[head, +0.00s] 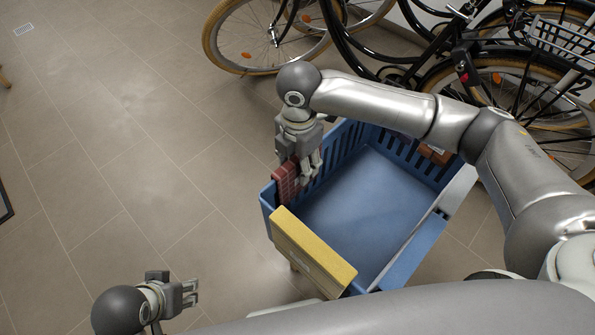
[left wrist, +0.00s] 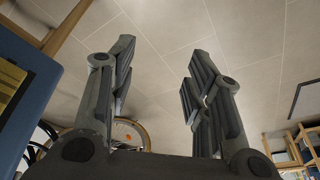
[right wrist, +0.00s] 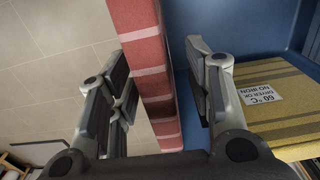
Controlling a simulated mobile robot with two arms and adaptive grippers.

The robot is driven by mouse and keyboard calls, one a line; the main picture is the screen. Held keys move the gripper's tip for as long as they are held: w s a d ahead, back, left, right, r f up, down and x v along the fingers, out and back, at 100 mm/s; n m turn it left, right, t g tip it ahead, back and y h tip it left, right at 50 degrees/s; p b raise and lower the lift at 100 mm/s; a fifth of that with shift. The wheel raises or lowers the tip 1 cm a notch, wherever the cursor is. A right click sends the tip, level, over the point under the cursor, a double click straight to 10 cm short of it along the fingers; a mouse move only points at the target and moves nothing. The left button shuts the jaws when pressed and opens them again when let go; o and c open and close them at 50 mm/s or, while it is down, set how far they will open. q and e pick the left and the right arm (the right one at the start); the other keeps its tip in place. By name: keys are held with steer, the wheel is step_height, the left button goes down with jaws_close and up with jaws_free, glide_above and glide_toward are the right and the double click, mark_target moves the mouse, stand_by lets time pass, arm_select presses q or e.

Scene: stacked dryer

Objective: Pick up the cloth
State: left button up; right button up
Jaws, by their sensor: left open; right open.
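A red checked cloth (head: 286,184) hangs over the left wall of the blue bin (head: 368,205). My right gripper (head: 303,168) is open, pointing down at this cloth. In the right wrist view the red cloth (right wrist: 143,58) runs between the spread fingers (right wrist: 158,88), with gaps visible on both sides. A yellow cloth (head: 310,252) hangs over the near wall of the bin; its white care label shows in the right wrist view (right wrist: 262,94). A reddish-brown cloth (head: 435,155) is on the bin's far right wall, partly behind my right arm. My left gripper (head: 191,292) is open and empty, left of the bin.
Several bicycles (head: 395,60) stand close behind the bin at the top and right. The tiled floor (head: 130,150) to the left is clear. Wooden frames (left wrist: 303,143) show at the lower right of the left wrist view. The bin's floor looks empty.

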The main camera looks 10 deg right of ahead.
arm_select(q)
steer(key=shift+s+f+b, duration=0.1)
steer(key=shift+f+b, duration=0.15)
steer(key=shift+b, duration=0.45)
arm_select(e)
step_height(320, 180, down, 4)
steer(key=shift+f, duration=0.1)
jaws_close()
step_height(320, 180, up, 6)
steer(key=shift+w+a+f+p, duration=0.1)
steer(key=shift+f+p, duration=0.15)
steer(key=shift+p, duration=0.7)
step_height(320, 180, up, 11)
steer(key=p, duration=0.3)
steer(key=shift+f, duration=0.1)
arm_select(q)
steer(key=s+x, duration=0.2)
steer(key=x, duration=0.9)
steer(key=shift+f+g, duration=0.4)
steer(key=shift+f, duration=0.35)
arm_select(e)
steer(key=shift+r, duration=0.85)
